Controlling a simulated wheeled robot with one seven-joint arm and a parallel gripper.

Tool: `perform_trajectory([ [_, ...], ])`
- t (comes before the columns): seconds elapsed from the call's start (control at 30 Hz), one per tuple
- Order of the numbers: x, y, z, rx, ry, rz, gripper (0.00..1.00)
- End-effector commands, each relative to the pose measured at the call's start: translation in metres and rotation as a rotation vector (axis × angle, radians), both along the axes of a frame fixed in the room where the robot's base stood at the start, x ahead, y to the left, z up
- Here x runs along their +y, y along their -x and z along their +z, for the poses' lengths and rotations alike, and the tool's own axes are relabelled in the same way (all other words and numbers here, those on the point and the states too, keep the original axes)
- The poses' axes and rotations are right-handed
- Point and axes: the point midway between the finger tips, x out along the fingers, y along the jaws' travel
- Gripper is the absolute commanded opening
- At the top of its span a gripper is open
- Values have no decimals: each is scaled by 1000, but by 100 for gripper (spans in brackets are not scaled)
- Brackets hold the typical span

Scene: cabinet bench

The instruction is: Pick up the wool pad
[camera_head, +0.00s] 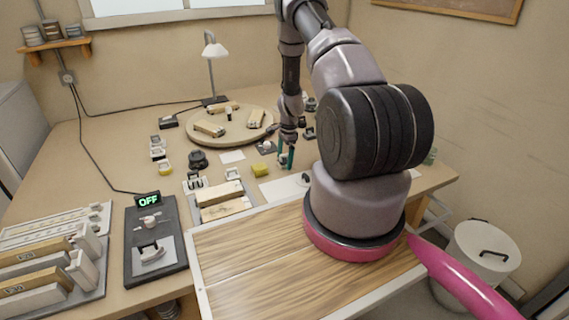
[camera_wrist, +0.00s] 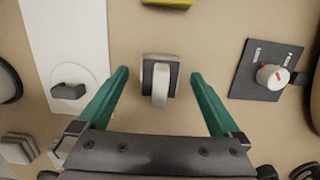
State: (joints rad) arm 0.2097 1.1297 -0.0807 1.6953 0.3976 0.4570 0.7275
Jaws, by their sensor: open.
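My gripper (camera_head: 286,160) is open, its teal fingers pointing down low over the middle of the bench. In the wrist view the fingers (camera_wrist: 158,75) stand wide apart with nothing held. A small dark grey block with a pale, rounded upright band (camera_wrist: 160,82) lies on the bench between the fingertips, with a gap on both sides. It may be the wool pad, but I cannot tell for sure.
A yellow block (camera_head: 264,147) lies just left of the gripper. In the wrist view a white board (camera_wrist: 65,35) with a dark knob is at left, and a dark plate (camera_wrist: 241,78) with a red-marked dial at right. A round wooden board (camera_head: 208,140) and lamp (camera_head: 212,52) stand behind.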

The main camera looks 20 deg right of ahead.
Motion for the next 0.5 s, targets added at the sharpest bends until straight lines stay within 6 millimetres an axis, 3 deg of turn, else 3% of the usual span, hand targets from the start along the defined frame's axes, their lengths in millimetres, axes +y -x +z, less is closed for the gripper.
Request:
perform_trajectory([
  [0.17,0,0,0,-1,0,0,100],
  [0.27,0,0,0,-1,0,0,66],
  [0.4,0,0,0,-1,0,0,12],
  [0.5,0,0,0,-1,0,1,10],
])
